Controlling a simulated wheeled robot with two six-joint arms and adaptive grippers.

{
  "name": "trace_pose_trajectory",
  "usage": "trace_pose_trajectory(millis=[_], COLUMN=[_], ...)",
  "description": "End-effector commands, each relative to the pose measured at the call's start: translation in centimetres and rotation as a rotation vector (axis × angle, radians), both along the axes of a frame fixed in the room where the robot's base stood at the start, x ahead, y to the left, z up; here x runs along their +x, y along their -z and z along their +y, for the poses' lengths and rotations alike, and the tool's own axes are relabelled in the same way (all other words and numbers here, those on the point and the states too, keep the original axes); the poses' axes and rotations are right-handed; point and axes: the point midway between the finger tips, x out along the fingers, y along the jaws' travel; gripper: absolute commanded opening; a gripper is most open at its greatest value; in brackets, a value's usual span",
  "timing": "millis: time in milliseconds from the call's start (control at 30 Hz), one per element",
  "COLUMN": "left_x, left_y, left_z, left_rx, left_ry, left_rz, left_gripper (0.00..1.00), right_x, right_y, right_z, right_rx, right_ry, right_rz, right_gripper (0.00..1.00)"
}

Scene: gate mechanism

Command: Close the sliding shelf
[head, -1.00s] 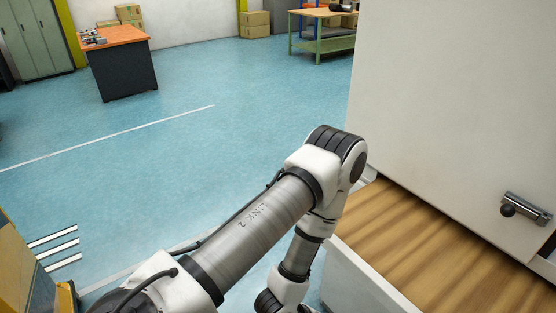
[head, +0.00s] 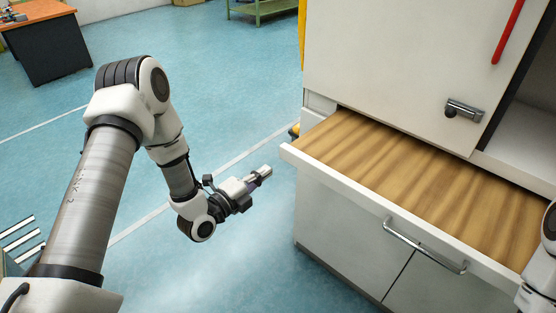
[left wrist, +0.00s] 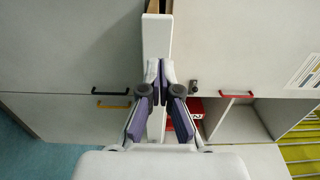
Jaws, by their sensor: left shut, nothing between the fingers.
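The sliding shelf (head: 410,185) is pulled out from the white cabinet, with a brown wood-grain top and a white front edge. In the left wrist view the shelf's white edge (left wrist: 156,38) runs upright behind the fingers, with a bit of wood at the top. My left gripper (head: 264,172) is shut and empty. In the head view it is over the floor, left of the shelf's front left corner and apart from it. Its fingers show close together in the left wrist view (left wrist: 160,76). My right gripper is out of view; only a white part of my right arm shows at the right edge.
A metal bar handle (head: 424,246) is on the cabinet front below the shelf. A latch (head: 464,110) and a red handle (head: 508,32) are on the upper door. An open compartment (head: 530,120) is at the right.

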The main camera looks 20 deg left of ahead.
Motion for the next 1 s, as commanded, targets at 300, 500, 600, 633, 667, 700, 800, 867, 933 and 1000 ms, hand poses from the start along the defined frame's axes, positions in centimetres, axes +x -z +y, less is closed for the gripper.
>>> trace_pose_trajectory(millis=[300,500,600,633,667,700,800,867,933,1000], left_x=[5.4,6.1,6.1,6.1,6.1,6.1,6.2,6.4,6.9,7.8], left_y=[-0.2,0.0,0.0,0.0,0.0,0.0,0.1,0.2,0.3,0.3], left_z=[-1.8,-2.0,-2.0,-2.0,-2.0,-2.0,-2.0,-2.1,-2.3,-2.6], left_rx=[0.001,-0.001,-0.001,-0.001,-0.001,-0.001,-0.001,0.0,0.0,0.002], left_ry=[0.002,0.0,0.0,0.0,0.0,0.0,0.0,0.001,0.001,0.001], left_rz=[0.001,0.001,0.001,0.001,0.001,0.001,0.001,0.001,0.001,-0.002], left_gripper=[0.0,0.0,0.0,0.0,0.0,0.0,0.0,0.0,0.0,0.0], right_x=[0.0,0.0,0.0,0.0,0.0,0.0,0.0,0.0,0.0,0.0], right_y=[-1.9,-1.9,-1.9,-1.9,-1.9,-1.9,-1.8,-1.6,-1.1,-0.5], right_z=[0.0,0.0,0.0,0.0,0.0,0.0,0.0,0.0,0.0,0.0], right_rx=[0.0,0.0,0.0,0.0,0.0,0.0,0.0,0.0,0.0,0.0], right_ry=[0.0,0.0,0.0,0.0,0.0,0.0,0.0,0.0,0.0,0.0], right_rz=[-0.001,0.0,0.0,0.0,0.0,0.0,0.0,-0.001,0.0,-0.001], right_gripper=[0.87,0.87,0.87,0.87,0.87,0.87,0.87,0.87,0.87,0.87])
